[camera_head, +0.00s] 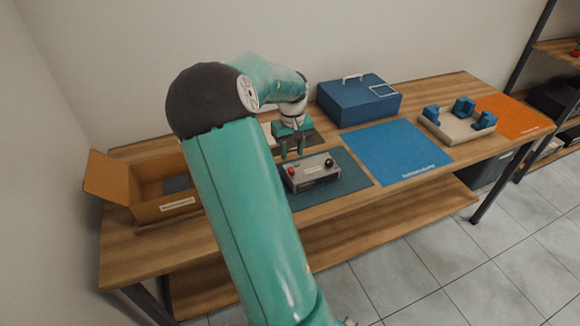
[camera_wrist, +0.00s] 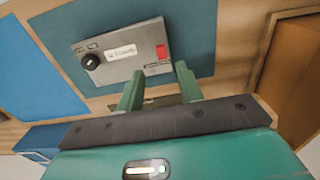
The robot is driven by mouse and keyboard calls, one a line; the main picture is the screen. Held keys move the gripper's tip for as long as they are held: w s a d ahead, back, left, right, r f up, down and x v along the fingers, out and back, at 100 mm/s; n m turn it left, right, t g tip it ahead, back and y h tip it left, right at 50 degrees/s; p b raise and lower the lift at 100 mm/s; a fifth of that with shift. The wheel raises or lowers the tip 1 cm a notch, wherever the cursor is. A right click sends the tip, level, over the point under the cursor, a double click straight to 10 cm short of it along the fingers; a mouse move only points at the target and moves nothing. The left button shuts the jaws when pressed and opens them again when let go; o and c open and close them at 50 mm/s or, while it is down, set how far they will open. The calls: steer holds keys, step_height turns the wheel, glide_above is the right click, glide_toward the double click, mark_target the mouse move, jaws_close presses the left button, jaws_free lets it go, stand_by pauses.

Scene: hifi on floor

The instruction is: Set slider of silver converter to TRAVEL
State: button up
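The silver converter (camera_head: 312,172) is a grey box with a red part and a black knob on top, lying on a dark mat on the table. It also shows in the wrist view (camera_wrist: 125,75), with the black knob (camera_wrist: 90,62), a white label (camera_wrist: 121,52) and a red switch (camera_wrist: 161,51). I cannot make out a slider or its setting. My gripper (camera_head: 292,153) is above and just behind the converter, pointing down. In the wrist view its two fingers (camera_wrist: 158,84) are apart with nothing between them, near the converter's edge.
An open cardboard box (camera_head: 163,207) stands on the left of the table. A blue case (camera_head: 358,105) is at the back. A blue mat (camera_head: 400,150) lies to the right, then a beige fixture with blue blocks (camera_head: 455,130) and an orange mat (camera_head: 515,115).

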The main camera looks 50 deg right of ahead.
mark_target(291, 170)
step_height(291, 170, down, 7)
steer(key=shift+a+r, duration=0.15)
steer(key=shift+r, duration=0.05)
jaws_close()
